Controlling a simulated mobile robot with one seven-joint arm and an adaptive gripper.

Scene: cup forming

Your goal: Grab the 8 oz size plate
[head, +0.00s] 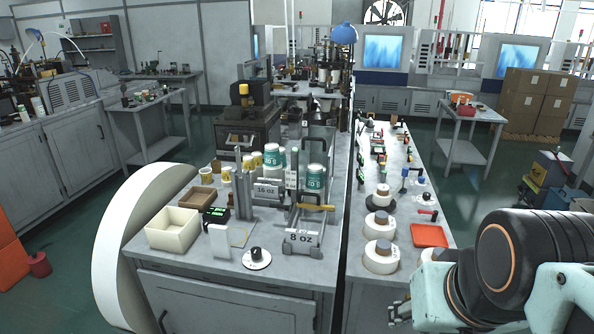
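The 8 oz size plate (301,241) is a grey metal piece marked "8 OZ". It stands near the front right edge of the grey workbench, with an upright metal frame rising behind it. A similar plate marked "16 OZ" (268,191) stands farther back and to the left. My gripper (398,312) shows only in part at the bottom, low and to the right of the 8 oz plate and apart from it. Its fingers are small and dark, partly cut off or hidden by my arm, and their opening is unclear.
A black knob on a white disc (256,258) sits left of the 8 oz plate. A cream bin (173,230), a brown tray and teal-labelled cups (315,177) share the bench. A second bench to the right holds white rolls (381,257) and a red tray (429,235). A narrow gap separates the benches.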

